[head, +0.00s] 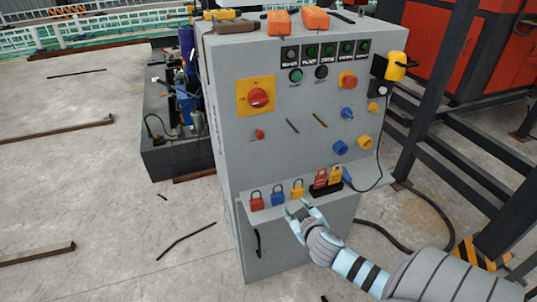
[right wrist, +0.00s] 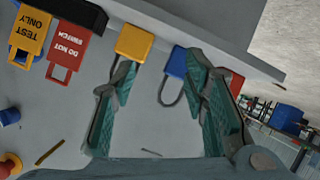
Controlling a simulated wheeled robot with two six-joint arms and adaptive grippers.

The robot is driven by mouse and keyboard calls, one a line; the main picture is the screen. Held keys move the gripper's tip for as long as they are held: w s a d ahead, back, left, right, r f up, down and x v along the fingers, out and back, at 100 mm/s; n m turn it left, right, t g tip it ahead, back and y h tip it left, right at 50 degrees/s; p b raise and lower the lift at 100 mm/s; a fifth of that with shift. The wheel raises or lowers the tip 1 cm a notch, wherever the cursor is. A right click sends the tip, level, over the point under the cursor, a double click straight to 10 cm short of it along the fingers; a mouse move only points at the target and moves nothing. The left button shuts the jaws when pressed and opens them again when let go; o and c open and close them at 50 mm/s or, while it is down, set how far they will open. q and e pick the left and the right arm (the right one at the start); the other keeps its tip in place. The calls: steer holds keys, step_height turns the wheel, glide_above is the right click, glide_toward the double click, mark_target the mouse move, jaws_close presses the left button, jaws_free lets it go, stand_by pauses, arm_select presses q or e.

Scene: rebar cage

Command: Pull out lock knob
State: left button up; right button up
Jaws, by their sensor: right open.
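The grey control cabinet (head: 222,110) carries several knobs, and I cannot tell which is the lock knob. A large red rotary knob (head: 258,98) sits on a yellow plate, with a small red knob (head: 259,134) below it. At the right are a red knob on a yellow base (head: 347,80), blue knobs (head: 340,148) and yellow knobs (head: 364,141). My right gripper (head: 303,208) is open and empty in front of the padlock shelf, below the knobs. In the right wrist view, its fingers (right wrist: 160,78) stand apart near yellow and blue padlocks. My left gripper is not in view.
Red (head: 257,200), blue (head: 278,195) and yellow (head: 297,189) padlocks line the shelf, beside red and yellow tags (head: 321,179). Orange boxes (head: 315,19) lie on the cabinet top. A dark steel frame (head: 425,80) stands at right. Loose rods lie on the floor.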

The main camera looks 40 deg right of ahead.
step_height(320, 180, up, 9)
steer(key=w+a+t+b, duration=0.2)
steer(key=a+t, duration=0.1)
steer(key=t, duration=0.3)
glide_toward(261, 137)
steer(key=shift+m, duration=0.3)
steer(key=b+x, duration=0.1)
steer(key=x, duration=0.8)
steer(key=shift+w+b, duration=0.15)
steer(key=shift+b, duration=0.2)
jaws_close()
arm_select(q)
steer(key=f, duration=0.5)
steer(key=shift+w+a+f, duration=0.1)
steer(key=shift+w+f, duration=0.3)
